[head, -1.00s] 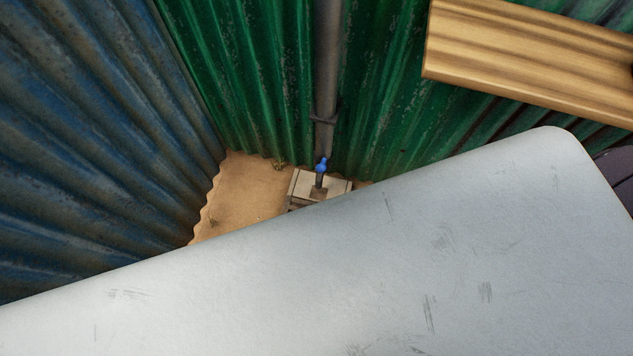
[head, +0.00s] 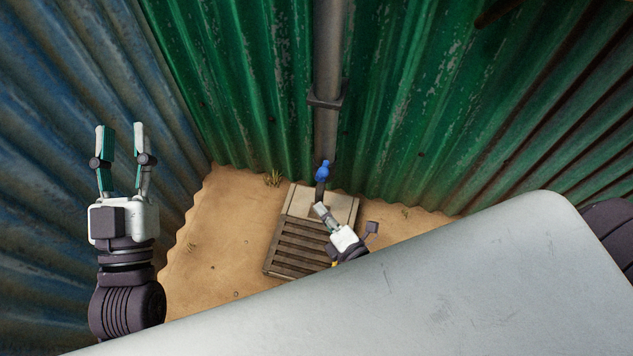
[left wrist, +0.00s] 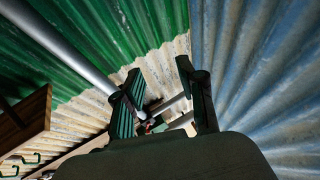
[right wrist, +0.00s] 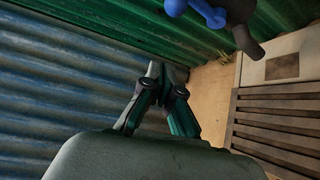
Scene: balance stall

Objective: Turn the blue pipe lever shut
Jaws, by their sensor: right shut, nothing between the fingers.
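The blue pipe lever (head: 323,170) sits low on the grey pipe (head: 327,60) that runs down the green wall. It also shows at the top of the right wrist view (right wrist: 205,10), off to the right of the fingers. My right gripper (head: 320,208) is shut and empty, just below the lever in the head view and apart from it in the right wrist view. My left gripper (head: 122,130) is open and empty, raised at the left before the blue wall. The left wrist view shows its two spread fingers (left wrist: 163,90).
A slatted drain grate (head: 300,245) in a pale slab lies below the pipe on sandy ground (head: 215,250). A large grey metal surface (head: 420,290) fills the lower foreground and hides much of my right arm. Corrugated walls (head: 220,90) close in the corner.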

